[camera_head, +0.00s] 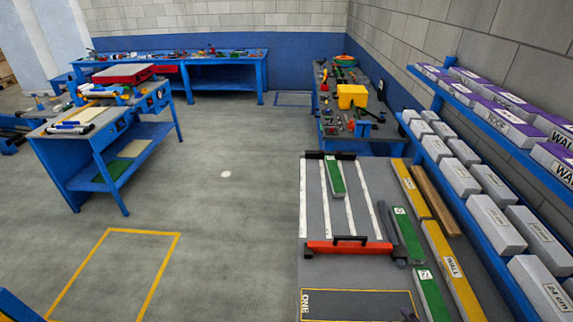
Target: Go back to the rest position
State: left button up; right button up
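Neither of my grippers can be made out in the head view. A small dark shape (408,314) pokes in at the bottom edge, over the grey work table, and I cannot tell what it is. The grey work table (376,178) stands at the right with white strips across it. A red bar with a black handle (348,247) lies across the strips. A green block (334,178) lies near the table's far end. Yellow bars (453,268) and green bars (432,294) lie along its right side.
A blue shelf rack (456,194) with grey and purple-topped boxes runs along the right wall. Blue workbenches stand at the left (88,176) and back (226,75). A yellow bin (352,96) sits on the bench beyond the table. The grey floor (225,225) between is clear.

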jog(key=s+f+m+g, duration=0.2)
jog(key=s+f, duration=0.2)
jog(key=s, duration=0.4)
jog(key=s+f+m+g+p, duration=0.1)
jog(key=s+f+g, duration=0.1)
jog(key=s+f, duration=0.4)
jog(key=s+f+m+g, duration=0.2)
jog(key=s+f, duration=0.1)
jog(key=s, duration=0.6)
notch_tip(320, 180, up, 18)
jog(key=p, duration=1.7)
jog(key=shift+w+a+f+y, duration=0.15)
jog(key=shift+w+f+y, duration=0.15)
jog(key=shift+w, duration=0.15)
